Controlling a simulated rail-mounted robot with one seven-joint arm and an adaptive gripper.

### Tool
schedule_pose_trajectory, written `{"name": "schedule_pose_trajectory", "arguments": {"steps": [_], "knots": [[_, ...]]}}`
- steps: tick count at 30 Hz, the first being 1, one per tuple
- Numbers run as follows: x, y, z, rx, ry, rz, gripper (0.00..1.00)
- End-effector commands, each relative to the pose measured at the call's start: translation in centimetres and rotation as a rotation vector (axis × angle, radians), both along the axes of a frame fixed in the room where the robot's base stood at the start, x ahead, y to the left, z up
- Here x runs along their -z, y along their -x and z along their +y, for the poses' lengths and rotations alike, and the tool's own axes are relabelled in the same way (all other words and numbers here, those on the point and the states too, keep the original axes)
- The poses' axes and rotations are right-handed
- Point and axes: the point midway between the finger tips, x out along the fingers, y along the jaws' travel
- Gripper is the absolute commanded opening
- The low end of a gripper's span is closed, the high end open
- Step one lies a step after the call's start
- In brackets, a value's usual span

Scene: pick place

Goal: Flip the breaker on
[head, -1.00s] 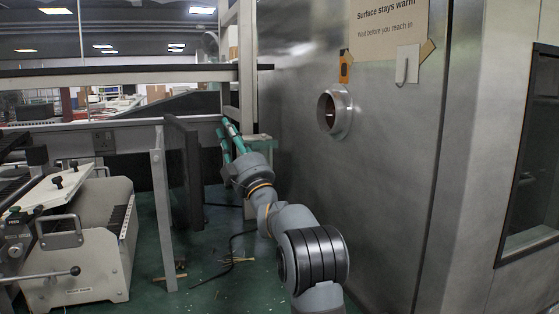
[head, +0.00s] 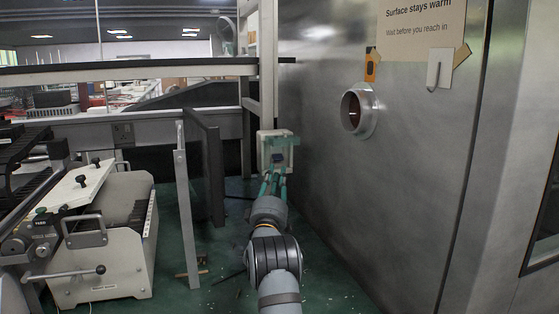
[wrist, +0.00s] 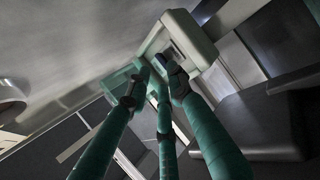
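The breaker box (head: 264,146) is a small cream box on the grey post beside the metal wall in the head view, with teal parts around it and a dark blue patch on its front. In the wrist view the pale box (wrist: 194,32) is at the upper centre, with a greenish translucent part at its left. The switch's position cannot be made out. My gripper (head: 274,181) has three teal fingers pointing at the box, just below its front in the head view. In the wrist view my gripper (wrist: 158,82) has its fingertips apart and empty, overlapping the box; contact cannot be told.
A metal wall with a round port (head: 354,110) and a hook plate (head: 440,68) stands close on the right. A dark panel (head: 205,165) and a white machine (head: 105,235) are on the left. Green floor lies between.

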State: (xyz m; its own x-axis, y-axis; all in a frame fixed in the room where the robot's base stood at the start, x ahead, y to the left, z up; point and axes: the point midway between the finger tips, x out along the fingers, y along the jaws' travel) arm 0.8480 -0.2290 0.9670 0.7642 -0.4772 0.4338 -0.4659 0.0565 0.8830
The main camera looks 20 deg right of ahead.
Motion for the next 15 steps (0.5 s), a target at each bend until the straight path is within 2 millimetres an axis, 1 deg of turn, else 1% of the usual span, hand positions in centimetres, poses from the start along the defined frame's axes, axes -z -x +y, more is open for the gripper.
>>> {"name": "schedule_pose_trajectory", "arguments": {"steps": [1, 6, 10, 15], "knots": [[-0.7, -0.7, -0.5, -0.001, 0.001, -0.002, 0.21], [-1.8, -2.8, -1.6, -0.003, 0.000, -0.002, 0.21], [-2.4, -3.8, -2.2, -0.003, 0.000, -0.002, 0.21], [-2.7, -4.6, -2.7, -0.004, 0.000, -0.001, 0.21]]}}
